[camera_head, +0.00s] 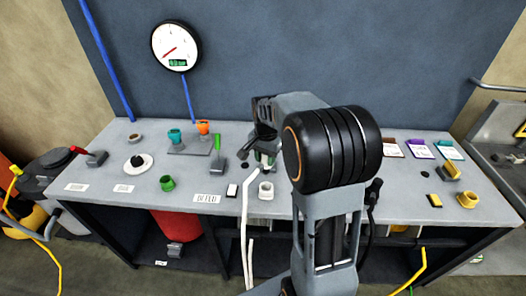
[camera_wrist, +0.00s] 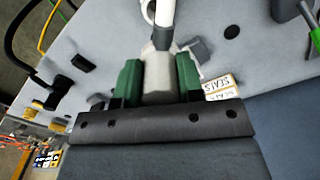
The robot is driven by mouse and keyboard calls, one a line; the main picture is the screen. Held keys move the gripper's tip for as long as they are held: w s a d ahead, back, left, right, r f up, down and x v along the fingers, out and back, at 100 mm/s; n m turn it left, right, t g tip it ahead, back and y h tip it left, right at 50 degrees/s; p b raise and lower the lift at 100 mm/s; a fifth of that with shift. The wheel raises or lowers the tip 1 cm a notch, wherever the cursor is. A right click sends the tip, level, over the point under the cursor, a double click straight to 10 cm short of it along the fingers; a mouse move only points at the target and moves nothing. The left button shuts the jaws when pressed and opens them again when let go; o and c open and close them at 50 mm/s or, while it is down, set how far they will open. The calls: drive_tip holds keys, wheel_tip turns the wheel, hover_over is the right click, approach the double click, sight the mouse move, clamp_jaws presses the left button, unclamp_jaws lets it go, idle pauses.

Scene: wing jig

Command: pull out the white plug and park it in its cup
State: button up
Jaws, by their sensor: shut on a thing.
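The white plug (camera_wrist: 158,75) is between the green finger pads of my gripper (camera_wrist: 158,82) in the wrist view, with the pads closed on both its sides. Its white hose (camera_wrist: 163,22) leads away from it, and in the head view the hose (camera_head: 245,220) hangs over the table's front edge. My gripper (camera_head: 265,158) is over the middle of the table there, and the plug is mostly hidden by it. A white cup (camera_head: 266,190) stands just in front of my gripper, apart from it. I cannot tell whether the plug's lower end is seated in anything.
A green-handled lever (camera_head: 217,146) stands close left of my gripper. Teal (camera_head: 174,136) and orange (camera_head: 203,128) fittings are farther left, and a green cup (camera_head: 167,183) is nearer the front. Yellow parts (camera_head: 467,199) stand at the right. Small SEALS boxes (camera_wrist: 220,88) lie beside the fingers.

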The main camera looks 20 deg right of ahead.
sight(266, 172)
drive_tip(key=shift+s+d+f+b, duration=0.1)
drive_tip(key=shift+f+b, duration=0.85)
drive_tip(key=shift+f, duration=0.3)
drive_tip(key=shift+d+f+b, duration=0.1)
drive_tip(key=shift+f+b, duration=0.85)
drive_tip(key=shift+f, duration=0.25)
drive_tip(key=shift+f+b, duration=0.6)
drive_tip(key=shift+f, duration=0.35)
drive_tip(key=shift+s+a+f, duration=0.1)
drive_tip(key=shift+a+f, duration=0.1)
drive_tip(key=shift+f+b, duration=0.35)
drive_tip(key=shift+b, duration=0.05)
drive_tip(key=shift+f, duration=0.25)
drive_tip(key=shift+f+b, duration=0.95)
drive_tip(key=shift+f, duration=0.2)
drive_tip(key=o, duration=1)
